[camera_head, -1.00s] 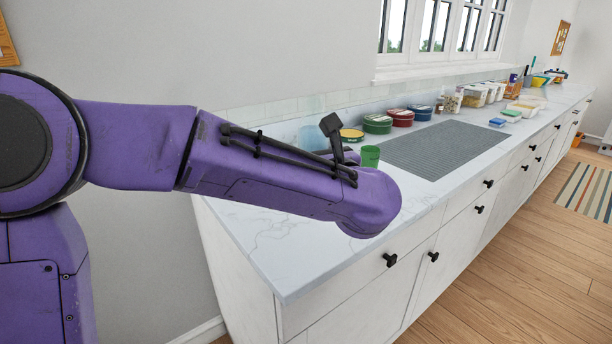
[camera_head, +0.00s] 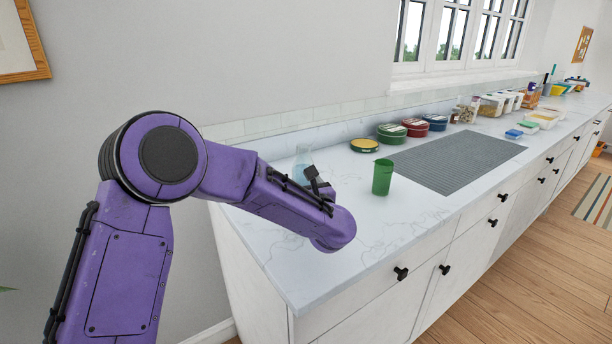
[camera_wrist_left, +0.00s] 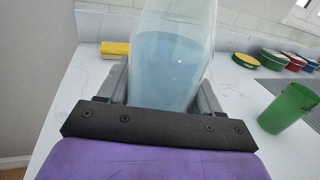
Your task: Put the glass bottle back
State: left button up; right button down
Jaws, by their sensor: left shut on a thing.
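The glass bottle (camera_head: 303,163) is clear with pale blue contents. In the head view it shows just behind my left arm's end, above the counter's near end. In the left wrist view the bottle (camera_wrist_left: 170,65) stands large between my two grey fingers, and my left gripper (camera_wrist_left: 164,88) is shut on it. Its top is cut off in that view and its base is hidden behind the gripper. I cannot tell whether it touches the counter. In the head view my left gripper's fingers are mostly hidden by my purple arm. My right gripper is not in view.
A green cup (camera_head: 382,177) stands close to the right of the bottle. A grey ribbed mat (camera_head: 455,162) lies beyond. A yellow block (camera_wrist_left: 115,49) is left of the bottle. The front counter corner is clear.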

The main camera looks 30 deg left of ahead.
pick_arm(q)
notch_tip(320, 180, down, 3)
jog(key=shift+w+r, duration=0.1)
jog(key=shift+r, duration=0.05)
jog(key=o, duration=1.5)
jog(key=shift+c, duration=0.2)
